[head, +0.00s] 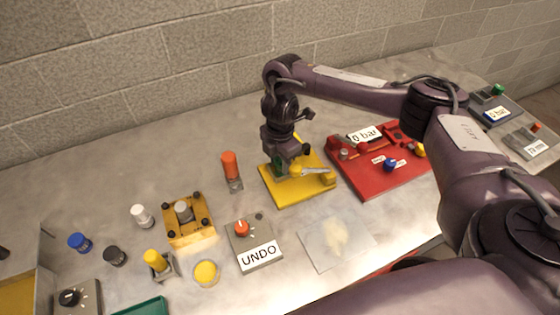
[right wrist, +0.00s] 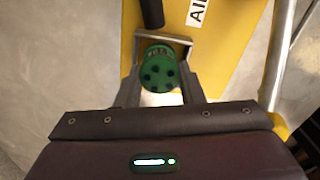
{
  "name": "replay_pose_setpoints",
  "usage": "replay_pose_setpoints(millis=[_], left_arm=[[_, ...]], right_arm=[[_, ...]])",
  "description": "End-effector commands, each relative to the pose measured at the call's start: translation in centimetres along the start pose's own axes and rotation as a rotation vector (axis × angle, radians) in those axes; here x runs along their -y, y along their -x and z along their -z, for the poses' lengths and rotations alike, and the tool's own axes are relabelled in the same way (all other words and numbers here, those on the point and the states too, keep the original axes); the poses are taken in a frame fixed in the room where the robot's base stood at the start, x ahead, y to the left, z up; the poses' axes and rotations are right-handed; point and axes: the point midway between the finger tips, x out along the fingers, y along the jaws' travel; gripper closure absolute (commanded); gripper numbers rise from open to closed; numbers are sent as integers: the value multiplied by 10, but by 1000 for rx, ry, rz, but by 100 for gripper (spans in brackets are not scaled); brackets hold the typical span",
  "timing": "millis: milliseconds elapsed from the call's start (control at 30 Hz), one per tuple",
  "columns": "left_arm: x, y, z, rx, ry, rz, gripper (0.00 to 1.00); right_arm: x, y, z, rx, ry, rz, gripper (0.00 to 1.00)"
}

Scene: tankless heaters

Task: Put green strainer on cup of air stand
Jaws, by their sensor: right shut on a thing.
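The green strainer (right wrist: 158,70), a round piece with dark holes in its face, sits between the fingers of my right gripper (right wrist: 161,78), which is shut on it. In the head view my right gripper (head: 295,158) points down over the yellow air stand (head: 285,196), and the strainer is mostly hidden there. The yellow stand with its partly visible "AI" label also lies below the gripper in the right wrist view (right wrist: 232,48). The stand's cup is hidden by the gripper and strainer; I cannot tell whether the strainer touches it. My left gripper is not in view.
A red panel (head: 372,180) with a "0 bar" label stands right of the air stand. An orange-capped piece (head: 230,165) stands close on the left. A grey UNDO box (head: 255,245) and a clear sheet (head: 325,255) lie in front. Several small coloured parts stand further left.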

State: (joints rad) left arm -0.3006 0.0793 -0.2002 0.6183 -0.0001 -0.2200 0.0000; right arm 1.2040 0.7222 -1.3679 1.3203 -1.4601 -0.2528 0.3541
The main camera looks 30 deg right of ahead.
Motion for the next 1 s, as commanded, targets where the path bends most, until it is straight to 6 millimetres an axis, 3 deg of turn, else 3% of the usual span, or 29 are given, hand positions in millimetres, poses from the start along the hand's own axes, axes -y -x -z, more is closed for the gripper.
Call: replay_pose_setpoints(millis=[300,333,500,800,1000], left_arm=[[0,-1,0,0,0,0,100],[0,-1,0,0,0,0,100],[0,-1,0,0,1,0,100],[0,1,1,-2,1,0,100],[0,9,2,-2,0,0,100]], right_arm=[[0,-3,0,-1,1,-1,93],[0,-3,0,-1,1,-1,64],[0,-2,0,-1,1,-1,44],[0,0,0,-1,1,-1,44],[-2,27,0,1,3,-6,44]])
